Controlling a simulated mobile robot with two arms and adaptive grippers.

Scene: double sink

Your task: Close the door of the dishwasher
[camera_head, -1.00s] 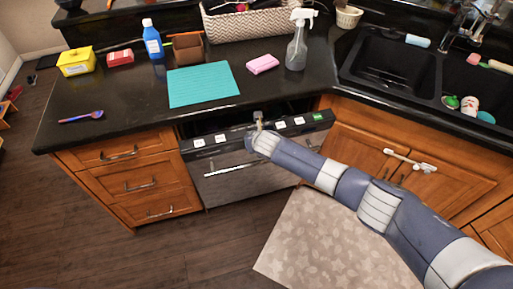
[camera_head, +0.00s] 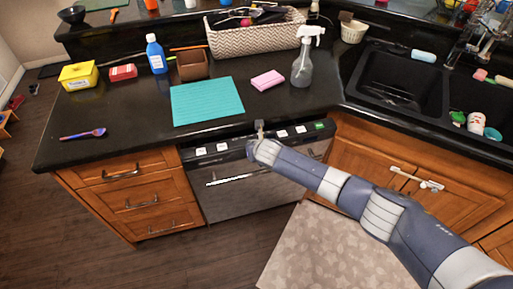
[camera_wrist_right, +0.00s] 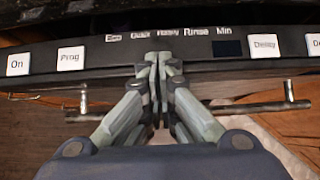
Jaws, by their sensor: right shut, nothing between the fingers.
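The dishwasher door (camera_head: 240,197) is a grey steel front with a dark control strip and a bar handle, below the black counter. It stands nearly upright, its top edge close under the counter with only a narrow dark gap showing. My right gripper (camera_head: 259,127) is at the middle of the door's top edge. In the right wrist view the gripper (camera_wrist_right: 158,62) has its fingers together with nothing between them, against or very near the control strip (camera_wrist_right: 205,50); exact contact is hard to tell. My left gripper is out of view.
Wooden drawers (camera_head: 135,197) stand left of the dishwasher and sink cabinet doors (camera_head: 375,160) right. On the counter are a teal mat (camera_head: 207,101), a pink sponge (camera_head: 267,80) and a spray bottle (camera_head: 302,68). A rug (camera_head: 325,245) lies on the floor.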

